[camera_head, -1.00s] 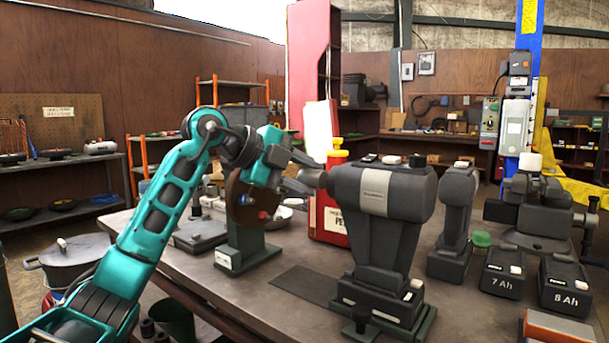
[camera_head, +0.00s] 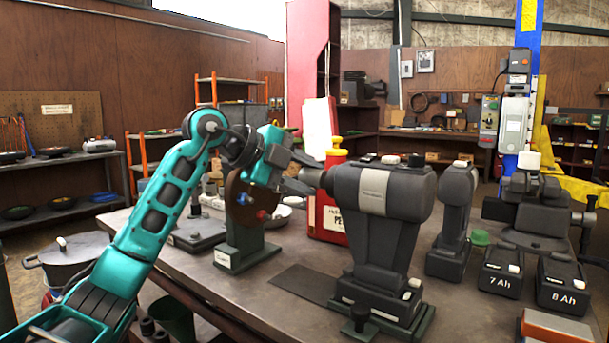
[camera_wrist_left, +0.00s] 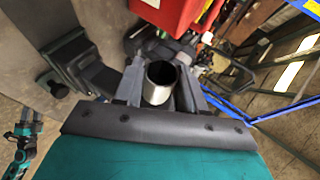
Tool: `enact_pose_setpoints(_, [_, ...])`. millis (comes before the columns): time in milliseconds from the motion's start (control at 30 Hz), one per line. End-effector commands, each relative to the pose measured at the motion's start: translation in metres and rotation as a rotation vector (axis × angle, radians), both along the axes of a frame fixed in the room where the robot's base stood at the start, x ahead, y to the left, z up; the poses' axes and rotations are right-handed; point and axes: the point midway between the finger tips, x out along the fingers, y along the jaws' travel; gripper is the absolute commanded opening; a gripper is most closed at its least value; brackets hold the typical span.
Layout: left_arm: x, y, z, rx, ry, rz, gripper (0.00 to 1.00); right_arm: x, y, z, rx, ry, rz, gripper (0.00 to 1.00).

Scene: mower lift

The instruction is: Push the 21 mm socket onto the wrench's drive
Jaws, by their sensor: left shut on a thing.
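My left gripper (camera_head: 304,180) is at the left end of the dark grey impact wrench (camera_head: 405,190), which stands upright on a base on the bench. In the left wrist view my left gripper (camera_wrist_left: 160,88) is shut on a silver, hollow, round socket (camera_wrist_left: 160,80). The socket sits between the two grey fingers with its open end showing. In the head view the socket cannot be made out behind the fingers. Whether it touches the wrench's drive cannot be told.
A red canister (camera_head: 329,215) with a yellow cap stands behind the gripper. A stand with a brown disc (camera_head: 240,205) is close behind the arm. Batteries (camera_head: 501,273) and other tools stand at the right.

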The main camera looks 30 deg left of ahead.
Motion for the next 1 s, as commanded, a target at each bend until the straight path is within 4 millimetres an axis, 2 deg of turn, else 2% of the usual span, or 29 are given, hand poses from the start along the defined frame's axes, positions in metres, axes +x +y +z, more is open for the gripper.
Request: enact_pose_setpoints(1000, [-0.001, -0.010, 0.000, 0.000, -0.001, 0.000, 0.09, 0.000, 0.001, 0.005, 0.004, 0.000, -0.003, 0.43])
